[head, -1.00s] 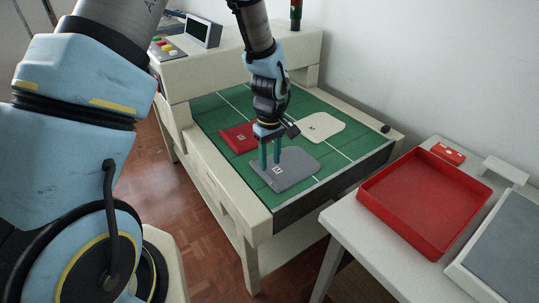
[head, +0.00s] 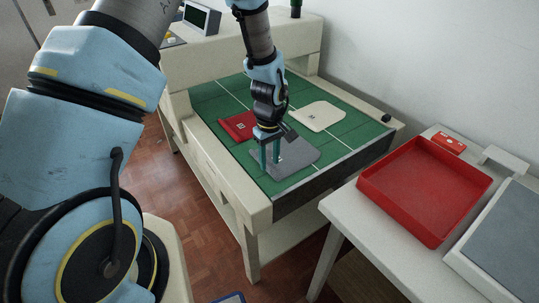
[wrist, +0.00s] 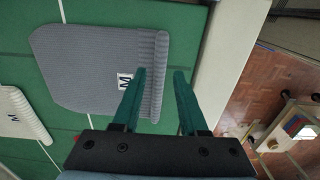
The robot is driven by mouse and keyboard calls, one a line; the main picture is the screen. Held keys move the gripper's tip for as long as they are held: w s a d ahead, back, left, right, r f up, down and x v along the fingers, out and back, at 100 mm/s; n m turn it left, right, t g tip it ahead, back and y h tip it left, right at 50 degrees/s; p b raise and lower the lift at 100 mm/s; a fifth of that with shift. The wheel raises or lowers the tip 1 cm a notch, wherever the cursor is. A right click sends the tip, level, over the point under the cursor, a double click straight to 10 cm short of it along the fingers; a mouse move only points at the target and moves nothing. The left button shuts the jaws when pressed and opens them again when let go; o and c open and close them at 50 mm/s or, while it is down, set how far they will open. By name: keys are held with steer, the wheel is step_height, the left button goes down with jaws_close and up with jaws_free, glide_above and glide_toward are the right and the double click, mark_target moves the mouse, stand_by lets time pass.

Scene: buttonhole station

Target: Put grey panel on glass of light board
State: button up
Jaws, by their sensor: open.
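The grey panel (head: 298,162) lies flat on the green table top, with a ribbed strip along one edge and a white M label. In the wrist view the panel (wrist: 85,70) has its ribbed edge between my fingers. My gripper (head: 269,158) is open at the panel's left edge, one finger over the panel side and one beyond the edge. Whether the fingertips touch the panel or table is unclear. What appears to be the light board (head: 508,240), a grey-blue pane in a white frame, is cut off at the right.
A red panel (head: 237,126) and a cream panel (head: 318,116) lie on the green top (head: 214,101). A red tray (head: 425,190) stands on the white side table (head: 342,212), with a small red item (head: 449,142) behind it. A gap separates the two tables.

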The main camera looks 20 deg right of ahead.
steer(key=shift+f+b, duration=0.7)
steer(key=shift+f, duration=0.4)
steer(key=shift+c, duration=0.3)
jaws_close()
stand_by(0.5)
steer(key=shift+r, duration=0.15)
steer(key=shift+r+p, duration=1.7)
steer(key=shift+r, duration=0.75)
steer(key=shift+a, duration=0.1)
